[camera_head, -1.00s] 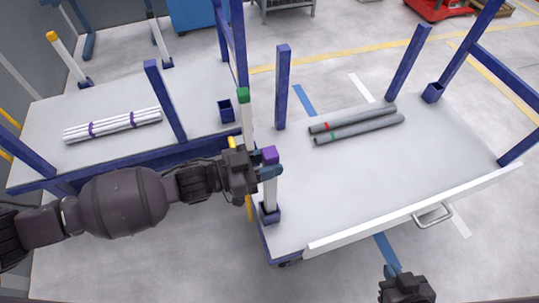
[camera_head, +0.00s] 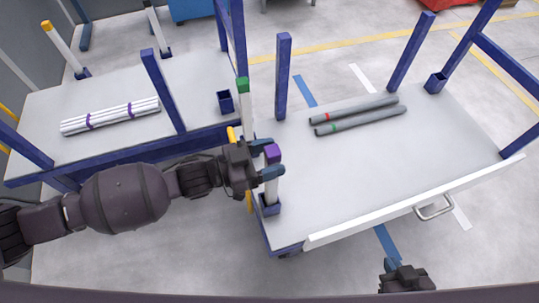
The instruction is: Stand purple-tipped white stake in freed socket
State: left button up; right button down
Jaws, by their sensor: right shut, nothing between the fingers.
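The purple-tipped white stake (camera_head: 271,190) stands upright in the blue corner socket (camera_head: 269,207) of the right cart, at its near left corner. My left gripper (camera_head: 269,158) is at the stake's top, just below and around the purple tip (camera_head: 272,151). Its fingers look spread apart, one behind the stake and one in front, covering part of it. My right gripper (camera_head: 391,268) is shut and empty at the bottom edge, in front of the cart.
A green-tipped stake (camera_head: 243,95) stands behind my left gripper. Two grey pipes (camera_head: 360,121) lie on the right cart (camera_head: 400,165). White pipes (camera_head: 110,117) lie bundled on the left cart (camera_head: 90,150). An empty blue socket (camera_head: 226,102) is at that cart's right edge. Blue posts rise around.

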pick_arm(q)
jog(key=p+v, duration=0.1)
jog(key=v, duration=0.9)
jog(key=shift+a, duration=0.4)
jog(key=shift+s, duration=0.1)
dwell(0.4)
